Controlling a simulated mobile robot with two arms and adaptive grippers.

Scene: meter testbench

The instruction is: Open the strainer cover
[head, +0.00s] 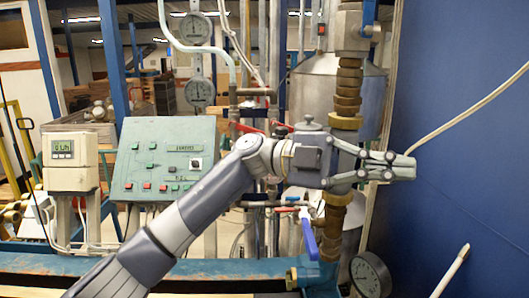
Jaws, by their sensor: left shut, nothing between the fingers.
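My left gripper (410,167) reaches in from the lower left and points right, with its fingers shut and nothing between them. It is in front of the vertical brass pipe column (347,95), and its fingertips are right of the column, over the blue wall side. I cannot pick out the strainer cover for certain; part of the column is hidden behind my gripper and wrist. A brass fitting (333,215) shows on the column just below the gripper. My right gripper is not in view.
A blue-handled valve (308,235) hangs below my wrist. A green control panel (160,165) and a meter box (70,160) stand at left. A round gauge (369,275) is at lower right. A blue wall (460,140) closes the right side, with a pale cable across it.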

